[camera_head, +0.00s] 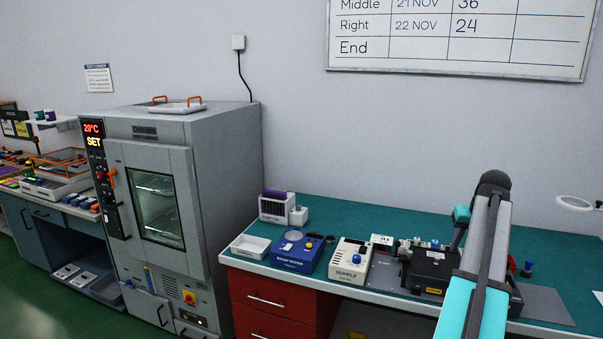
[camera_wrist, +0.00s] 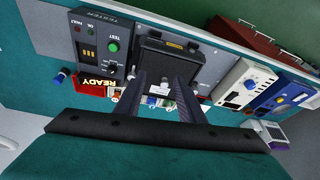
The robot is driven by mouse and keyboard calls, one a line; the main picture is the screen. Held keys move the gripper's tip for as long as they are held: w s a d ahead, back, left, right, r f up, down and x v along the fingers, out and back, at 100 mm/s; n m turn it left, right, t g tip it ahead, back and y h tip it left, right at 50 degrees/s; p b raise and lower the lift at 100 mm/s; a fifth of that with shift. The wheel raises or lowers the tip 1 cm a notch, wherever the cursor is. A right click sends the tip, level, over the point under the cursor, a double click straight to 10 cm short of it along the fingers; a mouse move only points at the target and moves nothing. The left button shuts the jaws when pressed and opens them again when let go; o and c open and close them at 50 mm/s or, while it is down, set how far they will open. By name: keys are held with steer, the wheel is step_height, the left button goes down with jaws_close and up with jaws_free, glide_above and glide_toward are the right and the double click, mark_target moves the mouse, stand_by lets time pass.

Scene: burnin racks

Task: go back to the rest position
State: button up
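In the wrist view my gripper (camera_wrist: 160,78) shows two dark fingers with a clear gap between them. Nothing is seen held in the gap. The fingers point toward a black fixture (camera_wrist: 172,62) on the bench, and a small white label shows beyond the gap. Whether the fingertips touch the fixture cannot be told. In the head view my arm reaches over the right part of the teal bench (camera_head: 350,215), and the fixture (camera_head: 428,268) is partly hidden behind it.
A white supply box (camera_head: 350,260), a blue device (camera_head: 297,251) and a white tray (camera_head: 250,247) line the bench. A tall grey oven (camera_head: 225,150) stands left, door closed. A ring lamp (camera_head: 574,203) is at right.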

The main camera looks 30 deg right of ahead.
steer(key=w+a+f+n+y, duration=0.1)
steer(key=w+a+f, duration=0.55)
steer(key=a, duration=0.25)
steer(key=w+a+f+n, duration=0.1)
steer(key=w+a+f, duration=0.55)
steer(key=a, duration=0.35)
steer(key=w+a+f+n+y, duration=0.1)
steer(key=w+a+f, duration=0.55)
steer(key=a, duration=0.25)
steer(key=s+a+f+n+g, duration=0.1)
steer(key=a+f, duration=0.4)
steer(key=a, duration=0.5)
steer(key=a+f+n+g, duration=0.1)
steer(key=a+f+n, duration=0.1)
steer(key=a+f, duration=0.6)
steer(key=s+a+f+n, duration=0.1)
steer(key=a+f, duration=0.2)
steer(key=a, duration=1)
steer(key=s+a+f+n+g, duration=0.1)
steer(key=s+a+f, duration=0.3)
steer(key=a, duration=0.4)
steer(key=s+f+g+b, duration=0.5)
steer(key=s+f+b, duration=0.5)
steer(key=s+f, duration=1.5)
step_height(320, 180, down, 4)
steer(key=shift+r+g, duration=0.25)
steer(key=shift+g, duration=0.05)
steer(key=shift+d, duration=0.1)
steer(key=shift+c, duration=0.5)
